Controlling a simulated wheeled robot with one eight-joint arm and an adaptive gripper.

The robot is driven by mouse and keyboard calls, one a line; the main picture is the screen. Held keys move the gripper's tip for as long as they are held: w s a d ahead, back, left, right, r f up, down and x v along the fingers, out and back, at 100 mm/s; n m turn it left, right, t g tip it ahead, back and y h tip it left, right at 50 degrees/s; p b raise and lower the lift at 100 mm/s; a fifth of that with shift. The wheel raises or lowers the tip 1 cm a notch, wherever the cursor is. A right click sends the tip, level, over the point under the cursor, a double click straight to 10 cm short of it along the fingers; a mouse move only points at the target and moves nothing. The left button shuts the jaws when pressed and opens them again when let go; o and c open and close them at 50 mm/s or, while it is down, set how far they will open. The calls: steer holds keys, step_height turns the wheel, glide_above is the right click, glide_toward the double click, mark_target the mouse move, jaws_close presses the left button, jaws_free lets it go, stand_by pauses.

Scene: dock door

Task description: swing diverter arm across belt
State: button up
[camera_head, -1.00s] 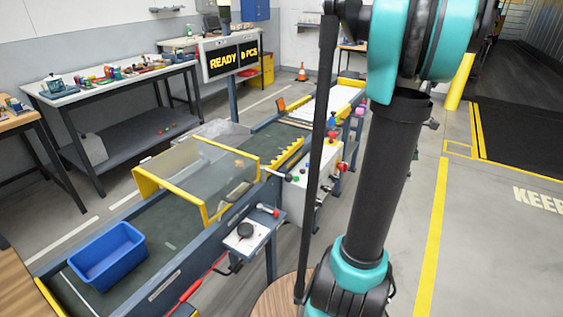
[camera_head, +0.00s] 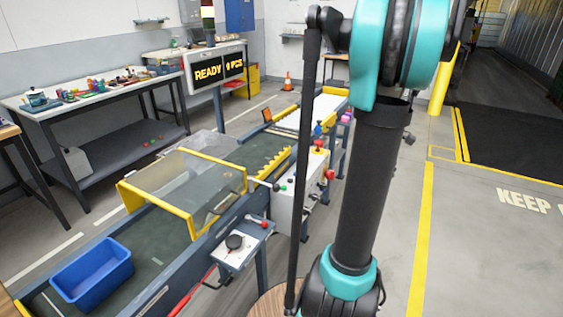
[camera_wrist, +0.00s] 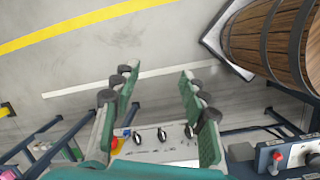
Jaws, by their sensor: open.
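The conveyor belt (camera_head: 147,247) runs from the lower left to the back centre in the head view. A yellow toothed bar (camera_head: 268,167), perhaps the diverter arm, lies along the belt's near side past the clear guard. A lever with a black ball end (camera_head: 276,187) sticks out near it; I cannot tell whether they are joined. My gripper (camera_wrist: 158,92) is open and empty in the wrist view, its fingers pointing over floor, with a white control panel (camera_wrist: 160,150) below. The gripper is outside the head view, where my arm hides part of the right side.
A clear guard with yellow frame (camera_head: 190,185) spans the belt. A blue bin (camera_head: 92,274) sits on the near belt end. A wooden barrel (camera_wrist: 270,42) stands at the upper right of the wrist view. A small control box (camera_head: 238,245) juts from the belt side. Open floor lies right.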

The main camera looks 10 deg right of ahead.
steer(key=w+a+m, duration=0.1)
steer(key=m, duration=0.1)
steer(key=w+a+f+m+t+y, duration=0.1)
steer(key=w+a+m, duration=0.1)
steer(key=w+a+m+t+y, duration=0.1)
steer(key=a+m, duration=0.1)
steer(key=shift+w+f+m, duration=0.2)
steer(key=shift+f+m, duration=0.1)
steer(key=shift+m, duration=0.1)
jaws_close()
steer(key=w+a+r+m+t+y, duration=0.2)
steer(key=w+a+m, duration=0.4)
steer(key=m, duration=0.6)
steer(key=w+a+r+m+t+y, duration=0.1)
steer(key=w+a+m+t+y, duration=0.2)
steer(key=a+m, duration=0.7)
steer(key=shift+w+a+r+m+t+y, duration=0.35)
steer(key=shift+w+m+y, duration=0.7)
steer(key=shift+w, duration=0.55)
